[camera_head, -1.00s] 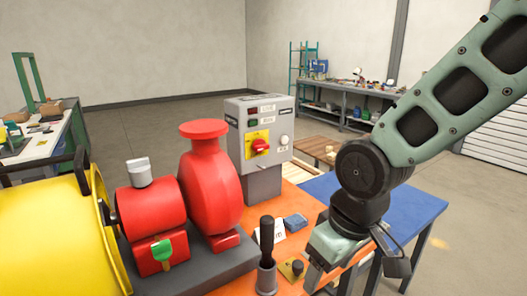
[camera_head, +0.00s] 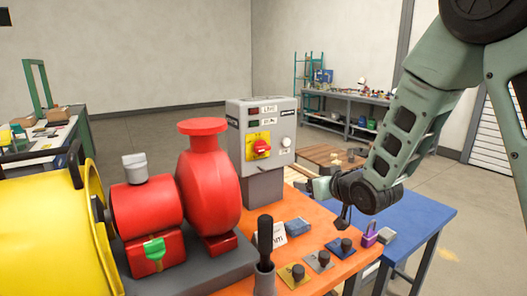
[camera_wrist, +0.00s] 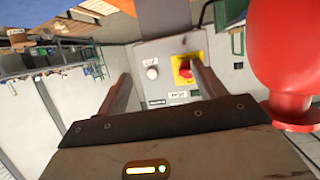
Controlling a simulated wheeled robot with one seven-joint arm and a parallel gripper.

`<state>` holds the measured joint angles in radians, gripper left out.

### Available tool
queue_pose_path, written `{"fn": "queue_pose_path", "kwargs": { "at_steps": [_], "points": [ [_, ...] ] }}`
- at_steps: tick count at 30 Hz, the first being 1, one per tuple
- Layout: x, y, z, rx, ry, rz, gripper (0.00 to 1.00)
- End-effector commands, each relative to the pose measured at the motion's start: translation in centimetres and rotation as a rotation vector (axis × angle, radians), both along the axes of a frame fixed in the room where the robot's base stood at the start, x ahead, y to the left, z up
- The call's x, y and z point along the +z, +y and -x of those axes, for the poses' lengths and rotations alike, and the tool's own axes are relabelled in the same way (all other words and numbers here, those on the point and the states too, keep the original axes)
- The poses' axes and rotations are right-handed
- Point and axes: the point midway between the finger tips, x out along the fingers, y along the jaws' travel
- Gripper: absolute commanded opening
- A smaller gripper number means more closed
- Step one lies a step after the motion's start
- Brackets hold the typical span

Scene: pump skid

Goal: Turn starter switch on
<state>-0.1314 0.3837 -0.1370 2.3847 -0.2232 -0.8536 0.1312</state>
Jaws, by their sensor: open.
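The grey starter box (camera_head: 286,160) stands on a post at the back of the orange bench. Its red rotary switch (camera_head: 261,147) sits on a yellow plate on the front face; in the wrist view the switch (camera_wrist: 184,69) shows near the right finger. I cannot tell the switch's position. My gripper (camera_head: 310,187) is right of and below the box in the head view, turned toward it. In the wrist view my gripper (camera_wrist: 159,68) has its two fingers wide apart and empty, with the box face beyond them. The fingers appear apart from the switch.
A white knob (camera_head: 286,141) is beside the switch. The red pump (camera_head: 208,190) stands close left of the box. A black-handled lever (camera_head: 265,240), several small knobs (camera_head: 298,272), a blue block (camera_head: 298,227) and a purple padlock (camera_head: 369,238) are in front. A blue table (camera_head: 425,210) is right.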

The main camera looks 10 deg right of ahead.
Motion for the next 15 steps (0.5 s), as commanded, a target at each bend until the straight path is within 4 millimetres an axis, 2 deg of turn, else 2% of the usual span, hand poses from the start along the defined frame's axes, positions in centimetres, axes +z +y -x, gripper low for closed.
{"fn": "queue_pose_path", "kwargs": {
  "at_steps": [3,6,15],
  "points": [
    [1.3,1.7,-1.8,0.066,-0.161,-0.037,0.69],
    [2.4,2.7,-2.5,0.109,-0.261,-0.066,0.69],
    [3.5,3.9,-3.8,0.149,-0.348,-0.094,0.69]
  ]
}}
